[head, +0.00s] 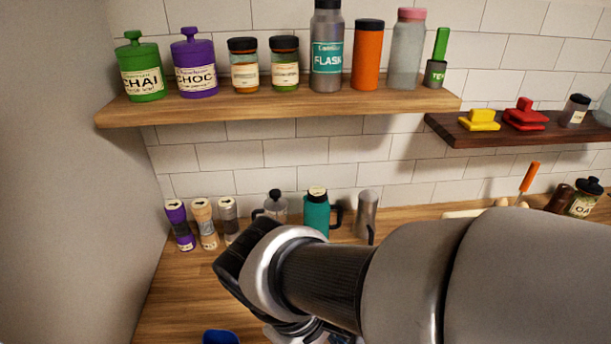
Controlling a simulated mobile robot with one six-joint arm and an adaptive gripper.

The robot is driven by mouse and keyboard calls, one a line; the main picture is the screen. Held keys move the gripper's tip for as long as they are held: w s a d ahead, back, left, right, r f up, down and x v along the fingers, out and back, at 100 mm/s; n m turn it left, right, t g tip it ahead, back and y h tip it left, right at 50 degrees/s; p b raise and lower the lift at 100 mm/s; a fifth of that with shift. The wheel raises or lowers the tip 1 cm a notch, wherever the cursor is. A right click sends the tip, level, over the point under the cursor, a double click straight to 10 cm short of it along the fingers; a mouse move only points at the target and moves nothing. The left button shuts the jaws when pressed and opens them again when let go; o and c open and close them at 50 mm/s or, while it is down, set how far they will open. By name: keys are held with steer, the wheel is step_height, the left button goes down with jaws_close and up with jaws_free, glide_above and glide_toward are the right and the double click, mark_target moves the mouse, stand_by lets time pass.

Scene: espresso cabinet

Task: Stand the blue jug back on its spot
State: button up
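A blue thing (220,337), possibly the blue jug, shows at the bottom edge on the wooden counter. Only its top part is in the frame, so I cannot tell whether it stands or lies. My arm reaches in from the right and bends down at the wrist. Part of my gripper or wrist (315,332) shows at the bottom edge, to the right of the blue thing and apart from it in the picture. The fingertips are hidden or out of frame, so their opening and any hold cannot be seen. No marked spot for the jug can be made out.
Three grinders (205,224), a press pot (275,205), a teal jug (316,212) and a grey metal jug (366,213) stand along the back wall. A wooden shelf (280,108) with canisters and a dark shelf (520,131) hang above. The counter's left part (180,290) is clear.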

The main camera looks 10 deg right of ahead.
steer(key=d+r+m+t+y, duration=0.3)
steer(key=d+r+m+t, duration=0.2)
steer(key=r+m, duration=0.1)
steer(key=shift+s+d+r+m+y, duration=0.15)
steer(key=shift+s+r+m+y, duration=0.3)
steer(key=shift+m, duration=0.45)
stand_by(0.5)
